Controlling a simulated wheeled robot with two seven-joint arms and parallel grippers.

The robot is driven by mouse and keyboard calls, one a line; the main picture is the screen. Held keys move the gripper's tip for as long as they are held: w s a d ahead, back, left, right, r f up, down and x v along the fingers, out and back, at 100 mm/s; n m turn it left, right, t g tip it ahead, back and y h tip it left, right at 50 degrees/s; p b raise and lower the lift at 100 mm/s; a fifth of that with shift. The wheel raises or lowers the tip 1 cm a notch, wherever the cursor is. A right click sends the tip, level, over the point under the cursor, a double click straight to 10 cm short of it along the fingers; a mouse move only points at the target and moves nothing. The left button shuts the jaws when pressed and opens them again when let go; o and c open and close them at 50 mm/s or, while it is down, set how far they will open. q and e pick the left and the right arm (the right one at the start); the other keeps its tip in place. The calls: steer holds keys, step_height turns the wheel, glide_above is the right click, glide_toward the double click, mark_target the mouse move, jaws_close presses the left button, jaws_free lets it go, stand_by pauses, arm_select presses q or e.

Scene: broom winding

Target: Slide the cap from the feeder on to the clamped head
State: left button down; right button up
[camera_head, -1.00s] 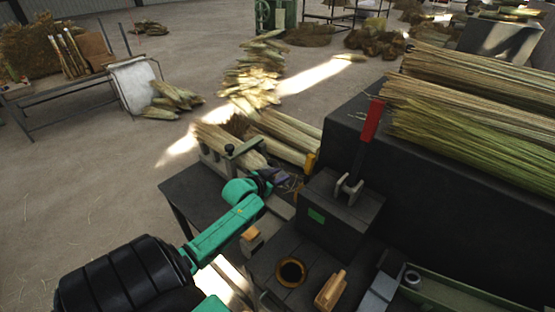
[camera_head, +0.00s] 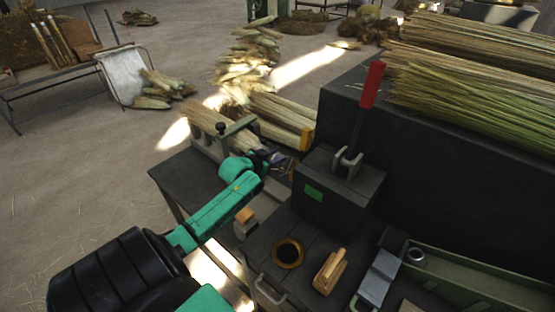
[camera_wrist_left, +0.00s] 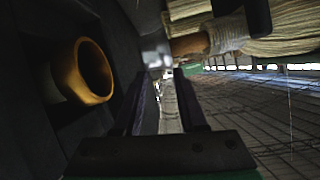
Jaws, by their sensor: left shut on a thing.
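My left gripper (camera_head: 284,164) reaches in from the left, low beside the clamp. In the left wrist view its dark fingers (camera_wrist_left: 161,76) are shut on a small pale, shiny piece (camera_wrist_left: 156,58). It is too blurred to tell whether this is the cap. The clamped head (camera_head: 207,116) is a straw bundle in a grey clamp (camera_head: 236,127), just beyond the gripper. In the left wrist view a brown stick end (camera_wrist_left: 188,45) with pale straw lies just past the fingertips. I cannot make out the feeder for certain. My right gripper is out of view.
A dark block (camera_head: 338,190) with a red lever (camera_head: 372,84) stands right of the gripper. A ring (camera_head: 288,240) and a wooden block (camera_head: 329,271) lie on the bench. An orange-rimmed opening (camera_wrist_left: 96,72) is left of the fingers in the wrist view.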

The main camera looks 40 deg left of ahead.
arm_select(q)
steer(key=a+b, duration=0.3)
steer(key=a, duration=0.3)
steer(key=shift+a, duration=0.35)
steer(key=shift+s+r, duration=0.1)
stand_by(0.4)
steer(key=shift+c, duration=1.9)
jaws_free()
